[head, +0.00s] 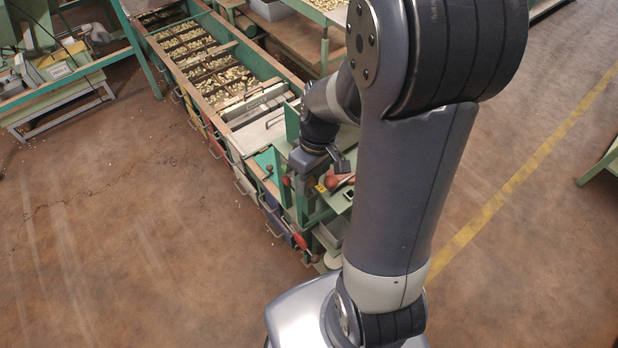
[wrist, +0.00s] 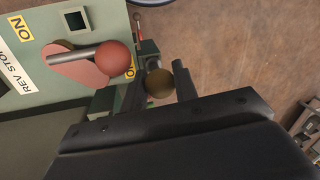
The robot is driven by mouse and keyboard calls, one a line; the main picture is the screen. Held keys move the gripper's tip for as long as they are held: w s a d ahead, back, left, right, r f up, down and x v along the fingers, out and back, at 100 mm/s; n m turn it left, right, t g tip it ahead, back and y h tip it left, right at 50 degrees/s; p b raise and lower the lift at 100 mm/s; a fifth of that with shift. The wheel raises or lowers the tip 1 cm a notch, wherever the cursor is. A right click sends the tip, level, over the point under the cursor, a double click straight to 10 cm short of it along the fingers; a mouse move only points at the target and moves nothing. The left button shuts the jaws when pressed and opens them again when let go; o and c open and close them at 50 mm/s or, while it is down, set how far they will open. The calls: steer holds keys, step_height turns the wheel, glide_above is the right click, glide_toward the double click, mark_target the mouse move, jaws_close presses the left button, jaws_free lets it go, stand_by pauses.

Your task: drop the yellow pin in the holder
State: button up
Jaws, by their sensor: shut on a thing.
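My gripper (wrist: 160,78) is shut on a round, dull yellow-brown end, which I take to be the yellow pin (wrist: 159,86). It sits between the two fingers in the wrist view, and the rest of the pin is hidden. In the head view my gripper (head: 307,190) is over the near end of the green machine, and the pin cannot be made out there. I cannot pick out the holder in either view.
A red ball lever (wrist: 113,58) on a green panel (wrist: 40,25) with yellow labels stands close to my gripper's left in the wrist view. The long green hopper bench (head: 215,75) holds trays of nuts. Brown floor (head: 120,240) lies open to the left.

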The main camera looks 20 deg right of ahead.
steer(key=o, duration=1)
steer(key=shift+o, duration=0.2)
step_height(320, 180, up, 11)
steer(key=w+d, duration=0.1)
steer(key=shift+d+f+p, duration=0.15)
steer(key=shift+d+p, duration=0.15)
steer(key=shift+d, duration=0.1)
step_height(320, 180, up, 9)
steer(key=d+p, duration=0.1)
steer(key=p, duration=0.7)
steer(key=shift+w+d, duration=0.25)
steer(key=shift+w, duration=0.15)
steer(key=shift+f, duration=0.25)
